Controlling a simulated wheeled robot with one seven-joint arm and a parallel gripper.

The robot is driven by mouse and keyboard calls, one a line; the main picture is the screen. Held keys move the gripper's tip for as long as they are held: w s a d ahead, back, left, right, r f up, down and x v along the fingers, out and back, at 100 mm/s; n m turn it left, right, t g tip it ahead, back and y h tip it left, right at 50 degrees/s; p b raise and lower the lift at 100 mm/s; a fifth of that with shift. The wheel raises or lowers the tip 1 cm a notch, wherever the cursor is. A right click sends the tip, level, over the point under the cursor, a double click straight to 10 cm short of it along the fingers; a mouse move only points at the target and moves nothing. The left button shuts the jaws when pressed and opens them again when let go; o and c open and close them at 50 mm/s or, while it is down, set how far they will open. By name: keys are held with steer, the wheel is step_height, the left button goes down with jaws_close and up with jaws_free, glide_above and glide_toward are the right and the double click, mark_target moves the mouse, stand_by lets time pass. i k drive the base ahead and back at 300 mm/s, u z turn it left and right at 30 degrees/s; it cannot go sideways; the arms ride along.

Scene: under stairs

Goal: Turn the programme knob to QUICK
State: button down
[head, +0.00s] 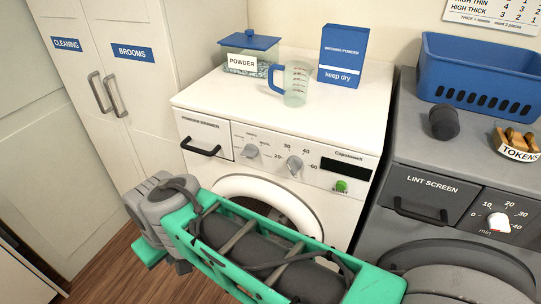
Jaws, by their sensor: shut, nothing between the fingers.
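The white washing machine (262,120) has two grey knobs on its front panel. The left knob (251,151) has small labels around it, too small to read, and looks like the programme knob. The right knob (294,165) sits by temperature numbers from 20 to 60. I cannot read QUICK or where the pointer of the left knob points. My teal arm crosses the round door from lower right. My gripper (158,215), at its grey far end, is shut and empty, lower left of both knobs and apart from them. Its fingertips are hard to make out.
A drawer handle (200,147) sticks out left of the knobs; a green button (341,186) is at right. A powder box (246,62), jug (292,83) and carton (343,55) stand on top. The grey dryer (432,180) is close at right; cupboards (115,60) stand left.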

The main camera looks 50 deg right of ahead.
mark_target(250, 151)
steer(key=z, duration=1.75)
